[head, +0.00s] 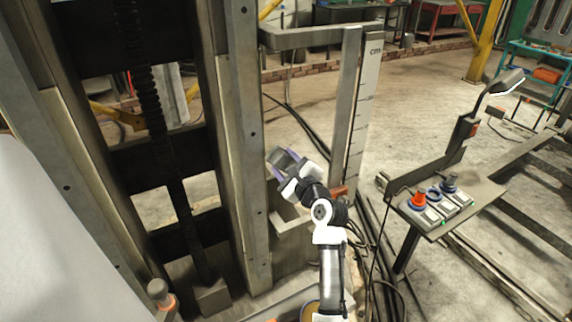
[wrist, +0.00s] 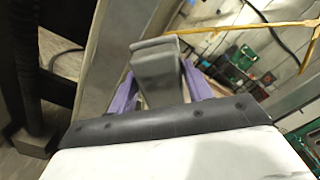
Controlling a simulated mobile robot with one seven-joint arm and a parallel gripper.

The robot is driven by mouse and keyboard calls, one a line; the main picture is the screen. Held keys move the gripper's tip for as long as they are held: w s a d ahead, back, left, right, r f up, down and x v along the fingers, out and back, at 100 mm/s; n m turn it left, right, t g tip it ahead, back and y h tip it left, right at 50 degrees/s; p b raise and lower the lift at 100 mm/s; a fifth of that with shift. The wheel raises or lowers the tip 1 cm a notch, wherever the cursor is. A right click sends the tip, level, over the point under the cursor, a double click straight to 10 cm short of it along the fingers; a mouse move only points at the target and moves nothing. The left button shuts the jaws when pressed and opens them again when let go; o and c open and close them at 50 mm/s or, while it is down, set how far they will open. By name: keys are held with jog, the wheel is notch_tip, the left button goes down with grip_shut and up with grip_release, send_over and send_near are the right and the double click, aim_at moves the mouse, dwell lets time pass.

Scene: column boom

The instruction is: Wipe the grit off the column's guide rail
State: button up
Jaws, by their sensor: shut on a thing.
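The column's grey steel guide rail (head: 243,140) stands upright left of my gripper in the head view. A rail face also shows at the upper left of the wrist view (wrist: 112,50). My gripper (head: 283,163), with purple fingers, is shut on a grey block (head: 279,157). In the wrist view the block (wrist: 158,68) sits between the two fingers (wrist: 160,85), its wider end pointing away from me. The block appears a little right of the rail, with a small gap in the head view; I cannot tell the depth. I cannot make out any grit on the rail.
A ruled scale post (head: 364,110) stands just right of my gripper. A crossbar (head: 310,37) joins it to the column. A dark threaded screw (head: 150,110) runs inside the column. A control panel (head: 445,207) with knobs stands farther right. Cables lie on the floor.

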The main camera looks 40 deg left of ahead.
aim_at(282, 150)
jog(key=shift+x, duration=0.95)
dwell(0.3)
jog(key=shift+r+p, duration=0.1)
jog(key=shift+p, duration=0.25)
notch_tip(282, 150, up, 4)
jog(key=p, duration=0.4)
jog(key=shift+d, duration=0.1)
jog(key=shift+p, duration=0.35)
jog(key=shift+a+f+b, duration=0.15)
jog(key=shift+f+b, duration=0.4)
jog(key=shift+f, duration=0.55)
jog(key=shift+a+f+b, duration=0.1)
jog(key=shift+f+b, duration=0.45)
jog(key=shift+f, duration=0.5)
jog(key=shift+p+v, duration=0.95)
jog(key=shift+v, duration=2.05)
